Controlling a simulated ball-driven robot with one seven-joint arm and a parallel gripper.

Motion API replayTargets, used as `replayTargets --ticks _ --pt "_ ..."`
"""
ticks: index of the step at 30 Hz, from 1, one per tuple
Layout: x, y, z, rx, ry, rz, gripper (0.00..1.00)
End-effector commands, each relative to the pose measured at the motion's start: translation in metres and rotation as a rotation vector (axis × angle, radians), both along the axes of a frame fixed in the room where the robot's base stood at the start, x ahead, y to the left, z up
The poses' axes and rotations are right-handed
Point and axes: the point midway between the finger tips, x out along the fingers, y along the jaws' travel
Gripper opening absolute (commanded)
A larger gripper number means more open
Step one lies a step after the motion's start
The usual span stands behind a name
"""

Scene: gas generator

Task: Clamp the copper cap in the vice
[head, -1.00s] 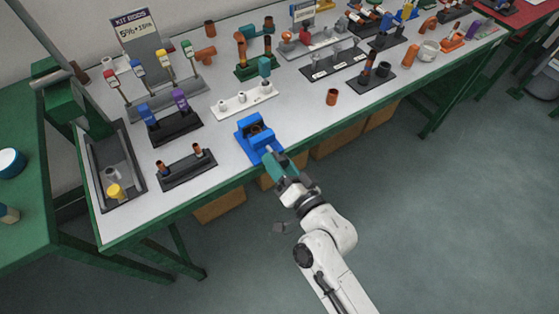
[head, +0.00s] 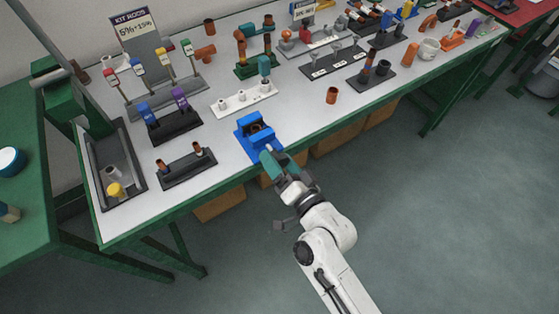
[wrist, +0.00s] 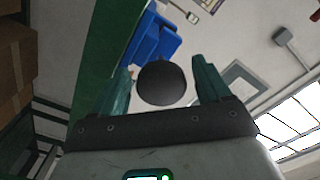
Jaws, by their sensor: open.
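The blue vice (head: 246,145) stands at the front edge of the bench. A small copper-brown piece, likely the copper cap (head: 257,127), shows between its jaws; I cannot tell whether the jaws touch it. My gripper (head: 268,158), with teal fingers, is at the vice's front side, just off the bench edge. In the wrist view the fingers are open, one on each side of a round dark knob (wrist: 161,83). The knob seems to be the vice's handle end. Part of the blue vice (wrist: 152,40) shows behind it.
A copper cup-like piece (head: 331,95) stands on the bench right of the vice. A dark rack (head: 187,171) with copper pieces is to the left, and a white rack (head: 244,99) is behind. Cardboard boxes (head: 219,206) are under the bench. The floor at right is clear.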

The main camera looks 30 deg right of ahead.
Motion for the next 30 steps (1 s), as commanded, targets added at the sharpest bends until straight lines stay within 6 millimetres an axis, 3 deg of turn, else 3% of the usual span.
replayTargets --ticks 7,21,30 --pt "-0.009 0.002 -0.001 0.001 0.001 0.002 0.77" --pt "-0.090 0.001 -0.002 0.001 0.003 0.002 0.77" --pt "-0.108 0.000 0.000 -0.001 0.000 0.000 0.77"
